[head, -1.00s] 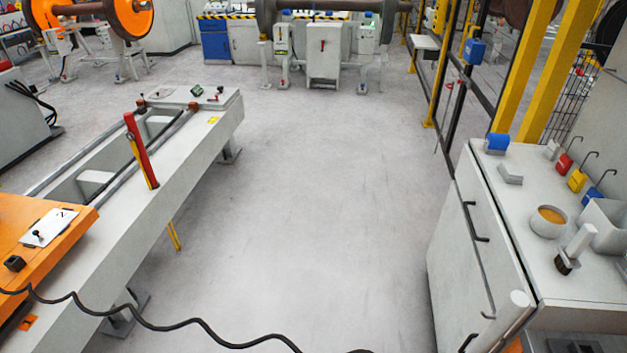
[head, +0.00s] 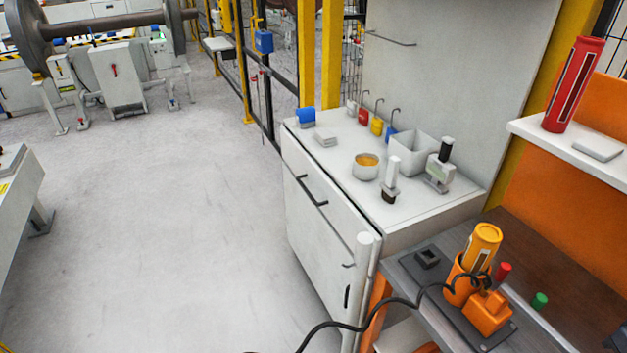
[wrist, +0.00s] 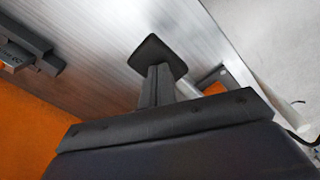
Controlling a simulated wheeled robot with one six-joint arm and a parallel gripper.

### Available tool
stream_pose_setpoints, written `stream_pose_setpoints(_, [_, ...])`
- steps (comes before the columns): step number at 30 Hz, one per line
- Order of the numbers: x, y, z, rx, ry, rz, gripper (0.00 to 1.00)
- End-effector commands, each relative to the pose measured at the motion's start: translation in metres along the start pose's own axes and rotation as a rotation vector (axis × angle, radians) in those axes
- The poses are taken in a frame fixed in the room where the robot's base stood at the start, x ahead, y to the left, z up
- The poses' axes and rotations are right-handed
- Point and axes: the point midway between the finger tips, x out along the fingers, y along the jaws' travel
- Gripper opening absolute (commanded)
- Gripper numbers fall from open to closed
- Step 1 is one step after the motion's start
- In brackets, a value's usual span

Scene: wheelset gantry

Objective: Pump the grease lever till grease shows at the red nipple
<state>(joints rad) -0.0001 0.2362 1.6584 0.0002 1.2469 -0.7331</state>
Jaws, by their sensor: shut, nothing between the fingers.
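An orange pump with a yellow cartridge (head: 483,247) stands on the bench at the lower right of the head view. A small red piece (head: 503,271), seemingly the red nipple, stands beside the cartridge. A small green piece (head: 540,300) is farther right. I cannot make out any grease at the red piece. The lever cannot be clearly told apart from the dark parts and cable at the pump. My gripper (wrist: 158,80) shows in the wrist view, shut and empty, against a grey metallic surface. It is not visible in the head view, so its distance to the pump cannot be told.
The grey bench (head: 405,268) carries a black square socket (head: 428,258). A black cable (head: 385,303) runs to the pump. A red cartridge (head: 574,85) stands on a shelf above. Left of the bench, a white cabinet (head: 330,215) holds small containers. The floor (head: 170,220) left is open.

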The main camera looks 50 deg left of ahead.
Motion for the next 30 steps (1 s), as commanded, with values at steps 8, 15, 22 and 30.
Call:
stream_pose_setpoints(8, [-0.033, 0.000, 0.000, 0.000, 0.000, 0.000, 0.00])
stream_pose_setpoints(15, [-0.057, 0.000, 0.000, 0.000, -0.001, 0.000, 0.00])
stream_pose_setpoints(22, [-0.080, 0.000, 0.000, 0.000, 0.000, 0.000, 0.00])
stream_pose_setpoints(30, [-0.084, 0.000, 0.000, 0.000, 0.000, 0.000, 0.00])
